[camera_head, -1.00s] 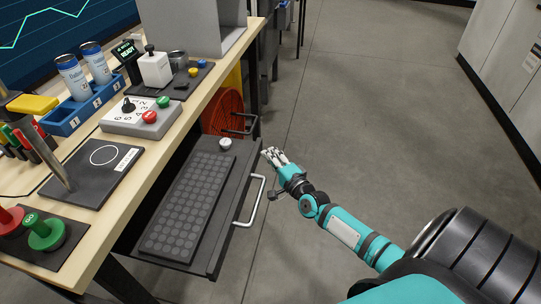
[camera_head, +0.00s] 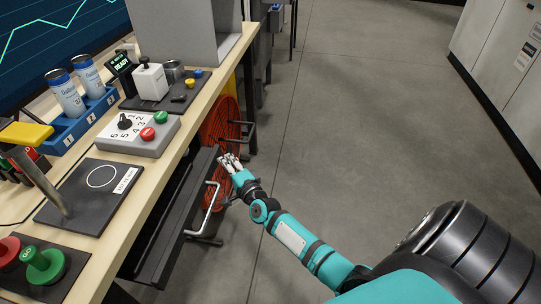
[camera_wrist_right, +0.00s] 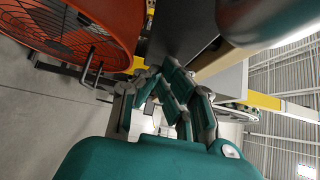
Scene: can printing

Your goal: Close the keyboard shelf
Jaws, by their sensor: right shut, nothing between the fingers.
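The dark keyboard shelf (camera_head: 172,232) sits under the wooden workbench, and only a narrow front strip of it shows past the bench edge. The keyboard is hidden under the tabletop. The silver shelf handle (camera_head: 209,210) stands out from the shelf's front. My right gripper (camera_head: 228,162) is shut and empty at the far end of the shelf front, near the handle; I cannot tell whether it touches. It also shows in the right wrist view (camera_wrist_right: 162,98), with its fingers together beside a dark panel. My left gripper is not in view.
An orange-red fan (camera_head: 216,128) with a dark frame stands just beyond the shelf and shows close by in the wrist view (camera_wrist_right: 85,25). The bench (camera_head: 196,112) holds a grey control box (camera_head: 139,137), cans in a blue rack (camera_head: 82,124) and buttons. The floor at right is clear.

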